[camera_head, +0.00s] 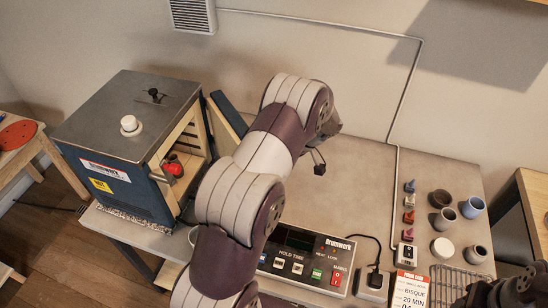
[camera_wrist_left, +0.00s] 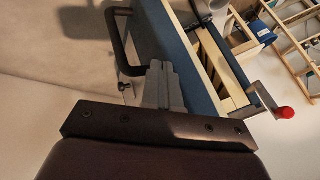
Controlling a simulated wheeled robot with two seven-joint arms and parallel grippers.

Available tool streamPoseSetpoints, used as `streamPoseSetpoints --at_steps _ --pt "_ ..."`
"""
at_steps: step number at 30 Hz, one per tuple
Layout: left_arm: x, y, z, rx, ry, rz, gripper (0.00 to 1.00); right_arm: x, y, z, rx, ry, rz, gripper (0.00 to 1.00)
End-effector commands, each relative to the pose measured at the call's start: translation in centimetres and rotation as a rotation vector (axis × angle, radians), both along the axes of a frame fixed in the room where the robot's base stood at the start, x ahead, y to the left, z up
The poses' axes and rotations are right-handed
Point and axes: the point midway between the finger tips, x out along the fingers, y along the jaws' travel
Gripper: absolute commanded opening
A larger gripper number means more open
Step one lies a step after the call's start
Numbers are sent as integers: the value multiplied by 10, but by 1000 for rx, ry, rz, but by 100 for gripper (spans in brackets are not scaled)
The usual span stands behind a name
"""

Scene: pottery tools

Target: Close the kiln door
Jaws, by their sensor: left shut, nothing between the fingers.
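The kiln (camera_head: 125,130) is a blue box with a grey top at the left of the head view. Its door (camera_head: 226,115) stands open, swung out at the opening's far right side. In the left wrist view the blue door panel (camera_wrist_left: 160,35) carries a dark bar handle (camera_wrist_left: 126,45). My left gripper (camera_wrist_left: 161,72) is shut and empty, its fingertips close to the handle and the door's outer face; contact is unclear. In the head view my left arm hides its fingers. A dark part of my right arm shows at the lower right corner; its fingers are not clear.
A red knob (camera_head: 176,169) on a lever sits at the kiln's opening. A control box (camera_head: 305,262) stands at the table's front. The middle table is clear.

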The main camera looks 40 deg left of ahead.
Motion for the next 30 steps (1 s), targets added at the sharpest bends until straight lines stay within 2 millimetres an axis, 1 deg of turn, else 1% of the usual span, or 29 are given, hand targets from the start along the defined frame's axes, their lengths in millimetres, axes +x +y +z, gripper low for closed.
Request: streamPoseSetpoints --at_steps 9,11,14,17,19,22,24,30 --pt "-1 0 0 0 0 -2 0 0 0 0 0 0 0 50" --pt "-3 1 1 1 0 -8 0 0 0 2 0 0 0 50" --pt "-11 2 3 0 2 -31 0 0 0 7 0 0 0 50" --pt "-25 5 4 0 4 -75 0 0 0 15 0 0 0 50" --pt "-38 9 5 -1 3 -116 0 0 0 21 0 0 0 50" --pt "-61 17 4 -3 3 -260 0 0 0 27 0 0 0 50" --pt "-78 24 2 -4 2 -372 0 0 0 27 0 0 0 50" --pt "-122 50 -3 -5 -1 -526 0 0 0 19 0 0 0 50"
